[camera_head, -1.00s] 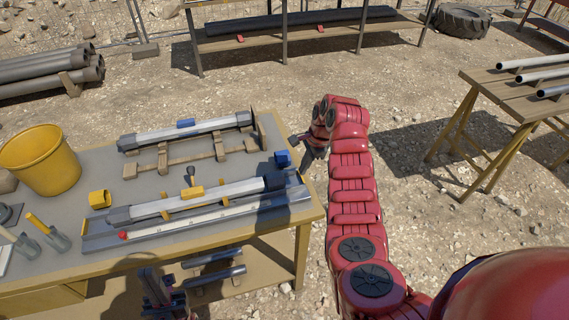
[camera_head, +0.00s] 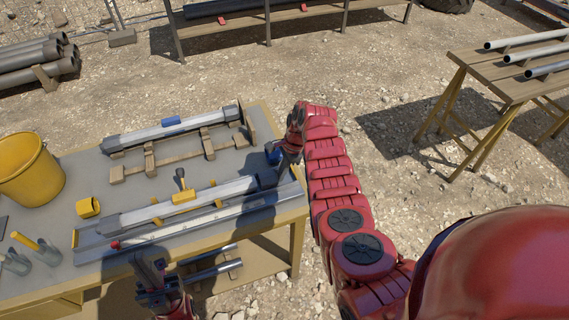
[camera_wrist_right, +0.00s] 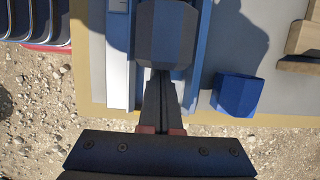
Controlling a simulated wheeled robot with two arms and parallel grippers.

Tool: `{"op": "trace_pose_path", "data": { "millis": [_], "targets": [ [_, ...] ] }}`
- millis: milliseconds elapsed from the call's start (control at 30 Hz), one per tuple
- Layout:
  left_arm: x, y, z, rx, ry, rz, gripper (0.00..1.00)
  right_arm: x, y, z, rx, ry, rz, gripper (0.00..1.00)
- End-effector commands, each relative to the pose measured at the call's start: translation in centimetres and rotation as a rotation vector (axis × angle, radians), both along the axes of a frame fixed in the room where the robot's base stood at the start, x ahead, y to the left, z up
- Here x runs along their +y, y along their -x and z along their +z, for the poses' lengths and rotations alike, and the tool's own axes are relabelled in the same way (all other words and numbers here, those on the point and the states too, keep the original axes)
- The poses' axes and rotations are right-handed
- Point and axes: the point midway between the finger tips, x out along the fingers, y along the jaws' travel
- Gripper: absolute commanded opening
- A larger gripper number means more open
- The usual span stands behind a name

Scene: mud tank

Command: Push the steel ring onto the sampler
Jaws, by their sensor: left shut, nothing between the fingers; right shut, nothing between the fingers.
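The sampler (camera_head: 219,191), a long grey tube with a yellow fitting on top, lies along the front of the table in the head view. A dark faceted ring-like piece (camera_wrist_right: 167,35) sits at its right end; I cannot tell how far it is on the tube. My right gripper (camera_wrist_right: 160,76) is shut and empty, its fingertips at the near end of this dark piece, touching or almost touching. In the head view my right gripper (camera_head: 284,168) is partly hidden by its wrist. My left gripper (camera_head: 151,277) is shut and empty, low at the table's front edge.
A blue cup-like piece (camera_wrist_right: 237,94) stands close beside my right gripper. A second tube with a blue fitting (camera_head: 171,121) rests on wooden supports behind. A yellow ring (camera_head: 88,207) and yellow bucket (camera_head: 28,172) are at the left. Gravel lies beyond the table's right edge.

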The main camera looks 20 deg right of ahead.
Motion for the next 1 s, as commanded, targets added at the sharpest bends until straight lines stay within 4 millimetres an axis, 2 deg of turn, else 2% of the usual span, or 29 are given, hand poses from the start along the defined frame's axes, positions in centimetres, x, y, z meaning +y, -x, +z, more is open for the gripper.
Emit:
{"op": "trace_pose_path", "data": {
  "millis": [467, 567, 733, 867, 1000],
  "targets": [
    [0.0, 0.0, 0.2, 0.000, 0.000, 0.000, 0.00, 0.2, 0.0, -0.4, -0.001, 0.001, 0.002, 0.00],
    [0.0, 0.0, 0.9, 0.000, 0.000, 0.000, 0.00, 0.8, 0.0, -0.1, 0.000, 0.001, 0.003, 0.00],
    [0.0, 0.0, 2.9, 0.000, 0.000, 0.000, 0.00, 3.1, 0.2, 0.1, 0.002, 0.000, 0.004, 0.00],
    [0.0, 0.0, 3.4, 0.000, 0.000, 0.000, 0.00, 4.3, 0.2, -0.1, 0.002, -0.001, 0.003, 0.00],
    [0.0, 0.0, 3.3, 0.000, 0.000, 0.000, 0.00, 4.6, 0.1, -0.4, -0.002, 0.000, 0.003, 0.00]
  ]
}}
